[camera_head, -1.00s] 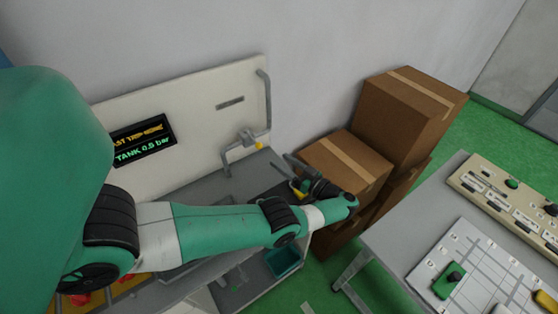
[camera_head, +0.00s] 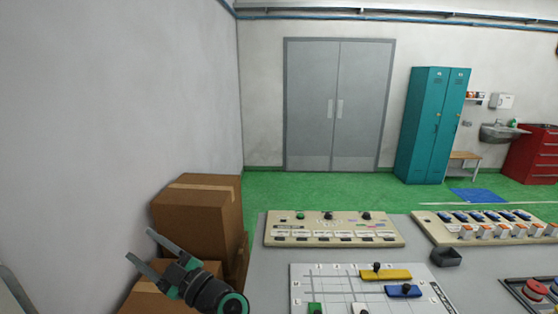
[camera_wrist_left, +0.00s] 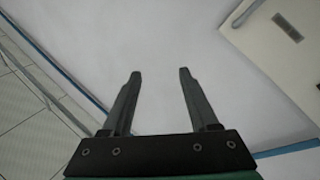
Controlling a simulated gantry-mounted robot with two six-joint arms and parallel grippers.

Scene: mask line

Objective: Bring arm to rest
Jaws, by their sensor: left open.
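My left gripper (camera_head: 146,256) is at the lower left of the head view, in front of the cardboard boxes. Its two dark fingers point up and left, spread apart. In the left wrist view the same gripper (camera_wrist_left: 158,85) shows both fingers apart with nothing between them. A pale wall fills the space beyond the fingertips there. My right gripper is in neither view.
Stacked cardboard boxes (camera_head: 197,218) stand by the left wall. A grey table holds a beige control panel (camera_head: 335,240), a white gridded board (camera_head: 335,283), a row of switches (camera_head: 484,236) and a small dark tray (camera_head: 446,257). Green floor lies open towards the grey doors (camera_head: 338,105).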

